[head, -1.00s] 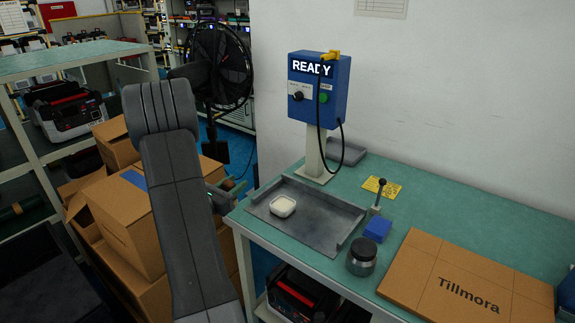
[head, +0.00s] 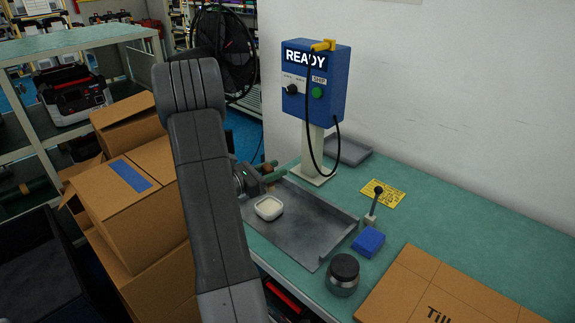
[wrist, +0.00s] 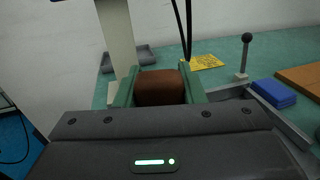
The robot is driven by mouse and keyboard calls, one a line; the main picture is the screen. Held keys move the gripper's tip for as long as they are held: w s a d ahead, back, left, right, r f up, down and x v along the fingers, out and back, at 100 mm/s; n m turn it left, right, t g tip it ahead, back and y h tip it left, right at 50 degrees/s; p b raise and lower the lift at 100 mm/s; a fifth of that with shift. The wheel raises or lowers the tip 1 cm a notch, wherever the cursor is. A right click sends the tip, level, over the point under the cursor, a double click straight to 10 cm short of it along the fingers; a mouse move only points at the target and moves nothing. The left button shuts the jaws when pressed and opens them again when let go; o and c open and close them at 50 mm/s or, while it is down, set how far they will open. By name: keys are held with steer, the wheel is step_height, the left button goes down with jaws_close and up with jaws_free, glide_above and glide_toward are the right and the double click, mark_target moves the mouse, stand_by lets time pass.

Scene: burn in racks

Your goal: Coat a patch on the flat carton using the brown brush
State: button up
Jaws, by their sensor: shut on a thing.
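The flat carton (head: 425,285) lies on the bench at the lower right of the head view, its printed name cut by the frame edge. A corner of the carton shows at the right of the wrist view (wrist: 304,78). My gripper (head: 272,176) is over the left end of the grey tray. In the wrist view its green fingers are shut on a brown block-like piece, which I take for the brown brush (wrist: 160,87). The brush's bristles are not visible. A small white dish (head: 268,214) with pale content sits in the tray, just below the gripper in the picture.
The grey tray (head: 315,238) has a raised rim. A blue control box (head: 328,105) on a post stands behind it, with a hanging cable. A dark-lidded jar (head: 343,275), blue block (head: 369,241) and small lever (head: 373,205) stand between tray and carton.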

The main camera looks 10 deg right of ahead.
steer(key=shift+a+f+b, duration=0.1)
steer(key=shift+f+b, duration=1.6)
steer(key=shift+f, duration=1.25)
steer(key=shift+s+f+b, duration=0.1)
steer(key=shift+f+b, duration=0.5)
steer(key=shift+r+p, duration=2.15)
steer(key=shift+r, duration=1.45)
